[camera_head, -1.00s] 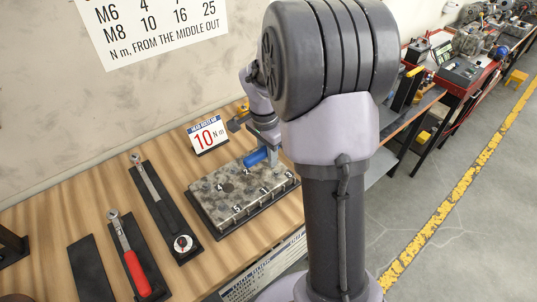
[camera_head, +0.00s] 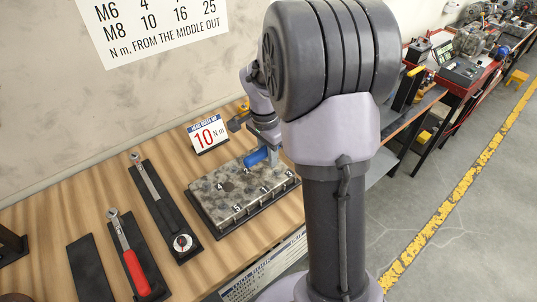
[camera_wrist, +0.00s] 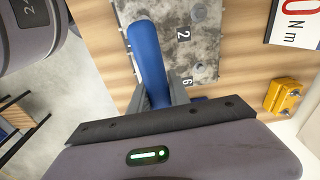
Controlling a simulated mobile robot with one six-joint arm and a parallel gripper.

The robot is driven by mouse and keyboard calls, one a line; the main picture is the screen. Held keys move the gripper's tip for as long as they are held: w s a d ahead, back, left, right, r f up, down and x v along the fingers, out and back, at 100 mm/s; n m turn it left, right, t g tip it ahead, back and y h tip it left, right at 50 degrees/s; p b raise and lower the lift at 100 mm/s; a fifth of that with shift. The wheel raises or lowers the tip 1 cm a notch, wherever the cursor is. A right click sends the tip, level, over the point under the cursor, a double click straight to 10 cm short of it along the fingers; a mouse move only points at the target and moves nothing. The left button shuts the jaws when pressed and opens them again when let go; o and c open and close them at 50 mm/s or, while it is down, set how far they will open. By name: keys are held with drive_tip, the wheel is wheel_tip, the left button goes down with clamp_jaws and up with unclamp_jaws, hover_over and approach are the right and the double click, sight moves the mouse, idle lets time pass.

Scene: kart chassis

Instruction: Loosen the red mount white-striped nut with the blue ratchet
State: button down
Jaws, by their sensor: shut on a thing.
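My gripper (camera_wrist: 158,98) is shut on the blue ratchet (camera_wrist: 148,52), with a finger on each side of its handle. In the head view, the blue ratchet handle (camera_head: 256,157) lies over the back part of a grey mottled metal plate (camera_head: 222,198) with numbered bolts. My gripper (camera_head: 273,155) is at its right end, partly hidden by my arm. The ratchet's head is not clearly visible, so I cannot tell whether it sits on a nut. I cannot make out a red mount or a white-striped nut.
A red-handled ratchet (camera_head: 137,272) and a long wrench (camera_head: 150,180) lie on black holders at the left. An empty black holder (camera_head: 88,270) is beside them. A 10 Nm sign (camera_head: 208,134) stands behind the plate. A yellow block (camera_wrist: 284,97) sits on the bench.

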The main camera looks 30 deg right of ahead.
drive_tip(key=shift+f+b, duration=0.6)
drive_tip(key=shift+f, duration=0.2)
